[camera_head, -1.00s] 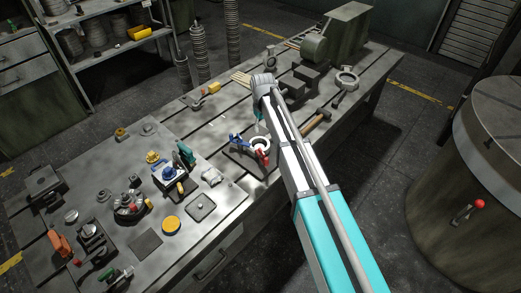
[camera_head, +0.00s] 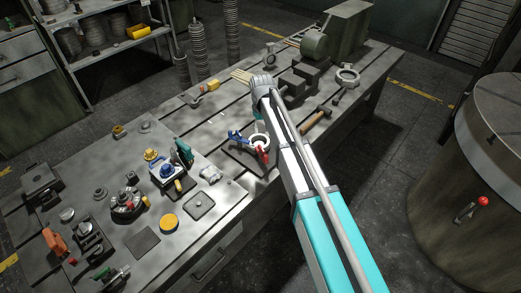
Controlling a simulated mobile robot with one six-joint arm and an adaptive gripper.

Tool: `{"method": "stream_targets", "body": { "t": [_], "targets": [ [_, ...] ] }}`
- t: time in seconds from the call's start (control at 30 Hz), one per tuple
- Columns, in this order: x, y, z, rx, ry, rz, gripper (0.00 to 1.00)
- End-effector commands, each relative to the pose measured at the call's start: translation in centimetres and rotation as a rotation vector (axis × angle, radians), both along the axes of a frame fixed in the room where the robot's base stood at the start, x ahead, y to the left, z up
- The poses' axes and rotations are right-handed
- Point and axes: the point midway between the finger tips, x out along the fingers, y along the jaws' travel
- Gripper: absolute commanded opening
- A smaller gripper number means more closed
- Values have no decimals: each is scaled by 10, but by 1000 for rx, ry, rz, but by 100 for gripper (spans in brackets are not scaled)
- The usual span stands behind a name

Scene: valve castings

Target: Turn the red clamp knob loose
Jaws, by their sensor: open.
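The red clamp knob (camera_head: 263,154) is at the right side of a round pale casting (camera_head: 259,142) near the bench's front edge. A blue clamp part (camera_head: 236,136) is on the casting's left side. The casting sits on a dark fixture plate (camera_head: 241,157). My arm reaches up from the bottom right and passes just right of the red knob. Its wrist is above and beyond the casting. My gripper is hidden behind the arm, so its fingers and their distance from the knob cannot be seen.
A hammer (camera_head: 315,121) lies right of my arm. A large drum (camera_head: 470,160) stands right of the bench.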

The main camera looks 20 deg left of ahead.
Motion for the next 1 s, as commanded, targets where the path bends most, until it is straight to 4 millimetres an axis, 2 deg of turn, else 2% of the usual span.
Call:
{"method": "stream_targets", "body": {
  "t": [0.03, 1.0],
  "targets": [
    [0, 0, -8, 0, 0, 0, 51],
    [-1, 1, -83, 0, 0, 1, 51]
  ]
}}
